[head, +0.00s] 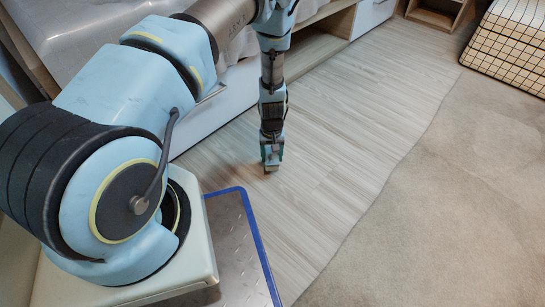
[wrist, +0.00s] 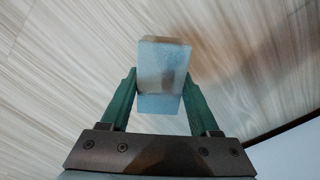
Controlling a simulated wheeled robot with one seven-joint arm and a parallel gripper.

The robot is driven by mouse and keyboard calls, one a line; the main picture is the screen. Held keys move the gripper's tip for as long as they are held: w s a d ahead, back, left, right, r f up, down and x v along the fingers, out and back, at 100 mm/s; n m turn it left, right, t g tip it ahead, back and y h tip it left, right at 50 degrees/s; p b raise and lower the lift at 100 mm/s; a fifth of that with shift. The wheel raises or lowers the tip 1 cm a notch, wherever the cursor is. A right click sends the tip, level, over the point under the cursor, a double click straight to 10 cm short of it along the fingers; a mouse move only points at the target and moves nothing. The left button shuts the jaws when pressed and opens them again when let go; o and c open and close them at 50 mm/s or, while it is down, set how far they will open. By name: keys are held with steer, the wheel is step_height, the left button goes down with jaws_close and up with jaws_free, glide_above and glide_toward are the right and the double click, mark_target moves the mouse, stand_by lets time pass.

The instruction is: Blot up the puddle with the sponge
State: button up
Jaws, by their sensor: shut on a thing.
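My gripper (head: 271,163) is low over the wood-plank floor in the head view, pointing down. In the wrist view my gripper (wrist: 160,100) has its two green fingers shut on a pale blue block, the sponge (wrist: 163,65). The sponge's far part looks greyer than its near edge. I cannot tell whether the sponge touches the floor. I cannot make out a clear puddle; a darker brownish patch (wrist: 225,55) lies on the planks right of the sponge in the wrist view, and it may be only shadow.
The plank floor (head: 340,110) is clear around my gripper. A beige carpet (head: 450,190) covers the right side. A drawer bed with a wood frame (head: 322,50) runs along the left and back. A checked box-like piece (head: 510,45) stands at the far right.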

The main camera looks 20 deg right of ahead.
steer(key=shift+r+p, duration=1.45)
steer(key=shift+r, duration=0.6)
steer(key=shift+w+r, duration=0.1)
steer(key=w+a+r+p, duration=0.2)
steer(key=w+a+r, duration=0.4)
steer(key=r, duration=0.4)
steer(key=s+a+r+n+p, duration=0.1)
steer(key=a+r+n+p, duration=0.25)
steer(key=a+r, duration=2.1)
step_height(320, 180, up, 26)
steer(key=s+d+p, duration=0.1)
steer(key=s+p, duration=0.1)
steer(key=p, duration=3.5)
steer(key=shift+s+r, duration=0.15)
steer(key=shift+s, duration=0.05)
